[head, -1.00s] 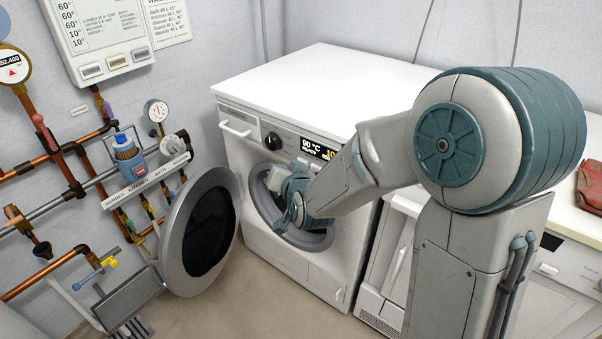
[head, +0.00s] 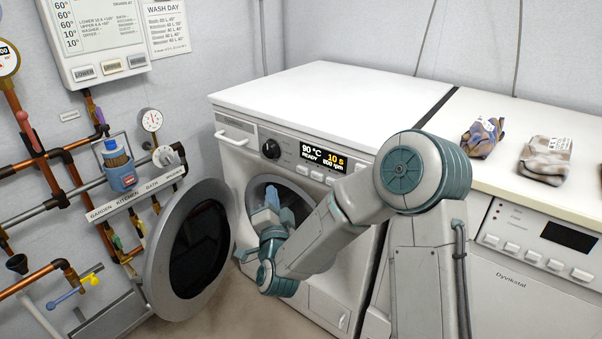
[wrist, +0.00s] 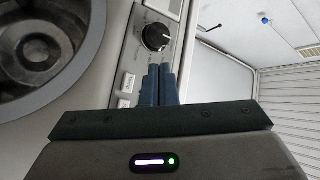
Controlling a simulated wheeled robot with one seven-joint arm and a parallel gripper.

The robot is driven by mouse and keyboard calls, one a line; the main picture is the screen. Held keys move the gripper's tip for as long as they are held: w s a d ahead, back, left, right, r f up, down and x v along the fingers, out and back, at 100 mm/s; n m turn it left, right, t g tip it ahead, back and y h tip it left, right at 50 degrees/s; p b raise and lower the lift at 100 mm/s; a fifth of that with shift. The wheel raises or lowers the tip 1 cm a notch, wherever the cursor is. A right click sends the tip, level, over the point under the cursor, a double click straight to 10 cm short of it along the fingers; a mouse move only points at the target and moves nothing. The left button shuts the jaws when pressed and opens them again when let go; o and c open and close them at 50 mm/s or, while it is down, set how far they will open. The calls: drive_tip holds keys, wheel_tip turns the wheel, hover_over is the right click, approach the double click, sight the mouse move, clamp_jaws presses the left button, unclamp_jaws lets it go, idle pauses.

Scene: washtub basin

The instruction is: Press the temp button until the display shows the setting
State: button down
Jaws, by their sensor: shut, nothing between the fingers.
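The washing machine (head: 330,237) stands with its round door open to the left. Its black display (head: 323,156) reads 90 °C, READY, 10 s and 800 rpm. A row of white push buttons (head: 316,175) sits under the display; I cannot read which is temp. My gripper (head: 271,195) is shut and empty, pointing up in front of the door opening, below the control panel. In the wrist view, my gripper's blue fingers (wrist: 160,84) are together near the black dial (wrist: 155,37), with white buttons (wrist: 128,83) beside them.
The open door (head: 198,250) and copper pipework fill the left. A second appliance with its own buttons (head: 530,256) stands at right. Folded cloths (head: 546,158) lie on its counter. A wall notice (head: 166,28) is headed WASH DAY.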

drive_tip(key=p, duration=0.1)
approach(296, 167)
drive_tip(key=w+a+r, duration=0.1)
drive_tip(key=w+a, duration=0.1)
drive_tip(key=w, duration=0.2)
drive_tip(key=shift+w+d+r, duration=0.15)
drive_tip(key=shift+w+d, duration=0.15)
drive_tip(key=shift+w+d, duration=0.1)
idle(1.8)
drive_tip(key=shift+w+d+b, duration=0.2)
drive_tip(key=shift+b, duration=0.1)
drive_tip(key=shift+w+d, duration=0.25)
drive_tip(key=shift+w, duration=0.1)
idle(0.6)
drive_tip(key=shift+s+a+b, duration=0.1)
drive_tip(key=shift+s+b, duration=0.05)
drive_tip(key=shift+b, duration=0.15)
drive_tip(key=shift+s+a+b, duration=0.3)
drive_tip(key=shift+s+a, duration=0.1)
drive_tip(key=shift+s, duration=0.15)
drive_tip(key=shift+s+a+b, duration=0.45)
drive_tip(key=shift+s+a, duration=0.35)
drive_tip(key=shift+s, duration=0.15)
drive_tip(key=shift+s+a+b, duration=0.4)
drive_tip(key=shift+s+a, duration=0.35)
drive_tip(key=shift+s, duration=0.25)
